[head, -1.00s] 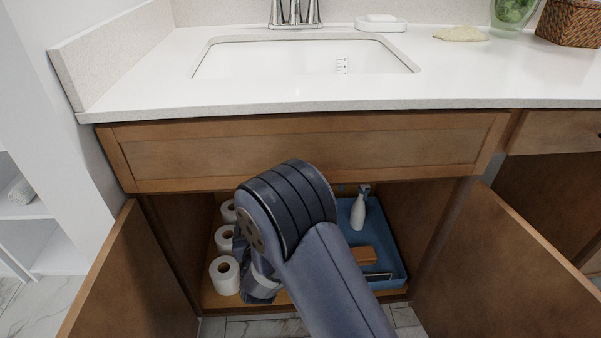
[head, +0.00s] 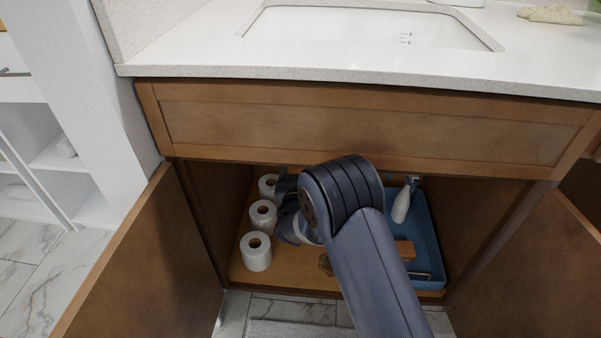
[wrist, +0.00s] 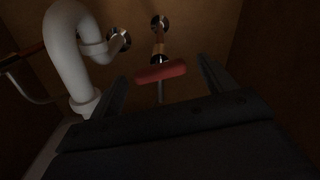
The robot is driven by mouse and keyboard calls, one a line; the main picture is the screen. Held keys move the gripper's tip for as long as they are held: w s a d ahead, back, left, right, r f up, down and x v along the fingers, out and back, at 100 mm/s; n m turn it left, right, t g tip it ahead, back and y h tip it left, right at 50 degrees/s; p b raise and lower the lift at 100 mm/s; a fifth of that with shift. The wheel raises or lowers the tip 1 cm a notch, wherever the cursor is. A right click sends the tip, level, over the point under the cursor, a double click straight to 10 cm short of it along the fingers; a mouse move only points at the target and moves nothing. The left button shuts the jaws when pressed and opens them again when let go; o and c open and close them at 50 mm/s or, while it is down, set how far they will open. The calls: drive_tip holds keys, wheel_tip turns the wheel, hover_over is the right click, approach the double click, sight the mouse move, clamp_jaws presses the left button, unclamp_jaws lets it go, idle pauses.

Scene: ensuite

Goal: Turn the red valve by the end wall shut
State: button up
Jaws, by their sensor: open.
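The red valve handle (wrist: 161,72) shows in the wrist view, just above the middle, on a metal stem below a round chrome wall flange (wrist: 159,22). It lies roughly crosswise in the picture. My gripper (wrist: 162,78) is open, with one dark finger on each side of the red handle. I cannot tell how deep the handle sits between the fingers, and no contact shows. In the head view my arm reaches into the open cabinet under the sink, and the valve is hidden there.
A white drain pipe (wrist: 66,50) curves close by on the left in the wrist view. Toilet rolls (head: 257,252) stand left of my arm. A blue tray (head: 436,240) with a spray bottle (head: 402,203) is on the right. The open left door (head: 150,265) flanks the cabinet.

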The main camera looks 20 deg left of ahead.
drive_tip(key=shift+w, duration=0.4)
drive_tip(key=c, duration=1)
drive_tip(key=shift+m, duration=1.6)
drive_tip(key=o, duration=1)
drive_tip(key=shift+s, duration=0.1)
